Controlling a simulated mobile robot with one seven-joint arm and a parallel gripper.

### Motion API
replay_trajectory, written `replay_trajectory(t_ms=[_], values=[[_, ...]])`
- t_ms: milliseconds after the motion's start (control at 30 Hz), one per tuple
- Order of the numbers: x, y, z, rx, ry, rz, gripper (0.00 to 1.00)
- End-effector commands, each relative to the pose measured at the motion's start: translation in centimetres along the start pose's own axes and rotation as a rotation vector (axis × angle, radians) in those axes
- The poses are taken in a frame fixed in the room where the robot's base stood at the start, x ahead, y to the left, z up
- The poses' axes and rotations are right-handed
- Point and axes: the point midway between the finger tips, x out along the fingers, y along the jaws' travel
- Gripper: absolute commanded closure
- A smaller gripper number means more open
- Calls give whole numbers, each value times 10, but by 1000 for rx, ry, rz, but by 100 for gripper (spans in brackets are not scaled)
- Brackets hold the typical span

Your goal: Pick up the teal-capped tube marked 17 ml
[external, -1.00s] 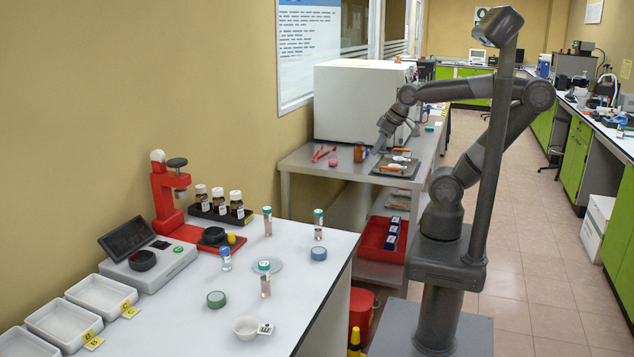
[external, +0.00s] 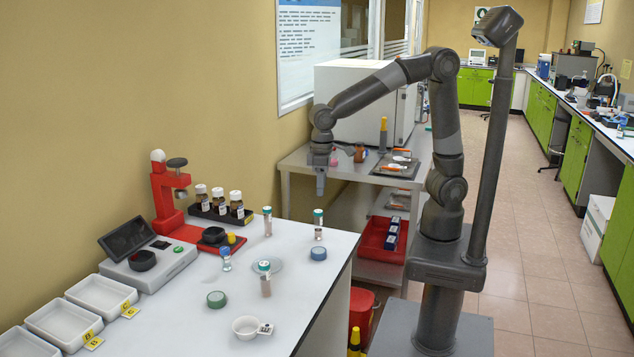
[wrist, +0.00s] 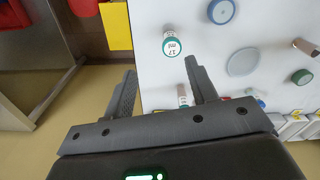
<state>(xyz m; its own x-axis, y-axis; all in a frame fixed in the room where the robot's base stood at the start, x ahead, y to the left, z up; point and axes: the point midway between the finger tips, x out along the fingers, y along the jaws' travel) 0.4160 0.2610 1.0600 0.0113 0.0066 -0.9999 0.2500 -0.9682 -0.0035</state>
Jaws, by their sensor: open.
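The teal-capped tube marked 17 ml (wrist: 172,44) stands upright on the white table, its cap label readable in the wrist view. In the external view it is the teal-capped tube (external: 318,226) near the table's far right edge. My gripper (external: 320,187) hangs above and beyond it, pointing down. In the wrist view my gripper (wrist: 161,69) is open and empty, the tube ahead of the fingertips and apart from them. Two other teal-capped tubes (external: 267,222) (external: 265,280) and a blue-capped tube (external: 226,259) stand on the same table.
A red stand (external: 164,203), a rack of brown bottles and white trays line the wall side. A steel bench (external: 300,165) stands behind.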

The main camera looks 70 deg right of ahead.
Motion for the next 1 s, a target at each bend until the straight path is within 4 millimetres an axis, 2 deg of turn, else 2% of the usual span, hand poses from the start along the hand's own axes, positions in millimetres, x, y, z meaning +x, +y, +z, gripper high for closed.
replay_trajectory(t_ms=[133,400,633,900,1000], values=[[11,-10,-2,-7,-15,4,47],[52,-10,-2,-6,-16,5,47],[69,-12,-4,-7,-15,5,47],[106,-17,-8,-7,-15,5,47],[113,-17,-8,-7,-14,5,47]])
